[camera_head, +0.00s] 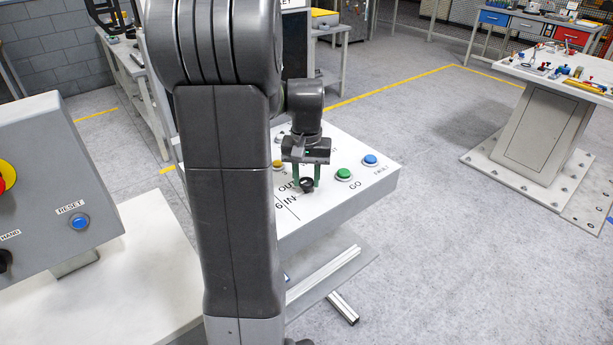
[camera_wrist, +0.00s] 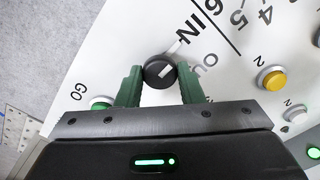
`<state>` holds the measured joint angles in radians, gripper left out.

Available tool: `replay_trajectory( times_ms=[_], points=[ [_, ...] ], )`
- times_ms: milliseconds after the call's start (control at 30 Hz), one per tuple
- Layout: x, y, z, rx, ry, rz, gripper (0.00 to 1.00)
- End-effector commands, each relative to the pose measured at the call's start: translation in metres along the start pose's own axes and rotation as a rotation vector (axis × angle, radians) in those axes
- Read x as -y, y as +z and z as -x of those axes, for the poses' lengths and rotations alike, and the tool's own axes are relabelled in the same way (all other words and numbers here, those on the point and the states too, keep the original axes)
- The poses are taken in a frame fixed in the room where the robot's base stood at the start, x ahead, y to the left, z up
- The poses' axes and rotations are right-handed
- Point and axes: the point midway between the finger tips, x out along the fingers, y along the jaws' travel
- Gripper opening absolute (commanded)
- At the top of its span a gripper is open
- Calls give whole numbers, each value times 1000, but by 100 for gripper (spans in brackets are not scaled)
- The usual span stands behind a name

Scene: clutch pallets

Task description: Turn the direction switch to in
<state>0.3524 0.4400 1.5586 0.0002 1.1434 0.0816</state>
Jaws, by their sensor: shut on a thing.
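The direction switch is a round black knob (camera_head: 307,185) on a white sloping panel (camera_head: 370,180); it also shows in the wrist view (camera_wrist: 154,74). A white mark on the knob points right and slightly up, nearer the OUT lettering (camera_wrist: 203,64) than the IN lettering (camera_wrist: 190,29). My gripper (camera_head: 303,182), seen also in the wrist view (camera_wrist: 160,72), has its two green fingers on opposite sides of the knob, shut on it. The end of the OUT lettering is hidden behind a finger.
On the same panel are a green GO button (camera_head: 344,174), a blue FAULT button (camera_head: 370,160) and a yellow button (camera_wrist: 271,78). A grey box with a blue RESET button (camera_head: 79,221) stands at left. Clear floor lies right of the panel.

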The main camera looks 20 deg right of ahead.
Motion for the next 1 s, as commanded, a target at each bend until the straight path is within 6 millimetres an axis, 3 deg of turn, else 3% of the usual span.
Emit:
replay_trajectory(
  times_ms=[100,133,233,633,767,1000],
  points=[
    [0,0,1,-2,1,1,11],
    [0,0,1,-2,1,1,38],
    [0,0,1,-2,0,0,56],
    [0,-1,9,-5,0,-1,56],
    [0,-1,31,-7,0,-1,56],
    [0,-1,87,-7,0,0,56]
  ],
)
